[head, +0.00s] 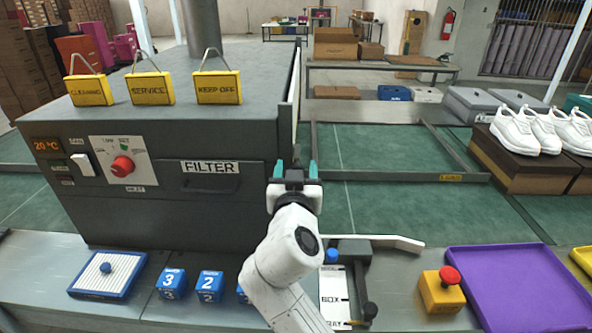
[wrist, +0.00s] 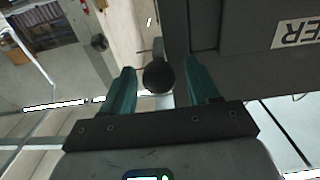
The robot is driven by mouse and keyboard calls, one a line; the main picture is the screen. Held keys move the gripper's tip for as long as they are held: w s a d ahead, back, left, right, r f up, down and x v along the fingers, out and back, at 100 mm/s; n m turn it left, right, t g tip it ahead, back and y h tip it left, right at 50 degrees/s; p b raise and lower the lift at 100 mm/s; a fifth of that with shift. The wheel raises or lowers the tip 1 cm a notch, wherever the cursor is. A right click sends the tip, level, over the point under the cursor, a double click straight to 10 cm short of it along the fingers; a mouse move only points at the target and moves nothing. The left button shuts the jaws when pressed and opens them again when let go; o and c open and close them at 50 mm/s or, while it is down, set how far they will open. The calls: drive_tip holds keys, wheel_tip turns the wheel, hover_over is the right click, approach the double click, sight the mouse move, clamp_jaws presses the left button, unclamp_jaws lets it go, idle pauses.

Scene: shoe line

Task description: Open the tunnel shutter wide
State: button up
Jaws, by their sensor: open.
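The grey tunnel housing (head: 150,160) fills the left of the head view, with a FILTER drawer (head: 210,178) on its front. A narrow, pale upright panel (head: 296,95) stands along its right side, perhaps the shutter seen nearly edge-on; I cannot tell how far it is open. My gripper (head: 296,168) is at the housing's front right corner, teal fingers open. In the wrist view my gripper (wrist: 160,72) has a dark round knob (wrist: 158,77) between its spread fingers, with no grip visible. What the knob is fixed to is mostly hidden.
Yellow signs (head: 152,88) stand on the housing. Below my arm are blue numbered blocks (head: 209,285) and a lever device (head: 352,252). A red stop button (head: 449,277) and purple tray (head: 515,285) lie right. The green belt (head: 385,210) right of my gripper is clear.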

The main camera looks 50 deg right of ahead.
drive_tip(key=b+v, duration=0.2)
drive_tip(key=v, duration=0.8)
drive_tip(key=shift+s+a, duration=0.1)
drive_tip(key=shift+s, duration=0.05)
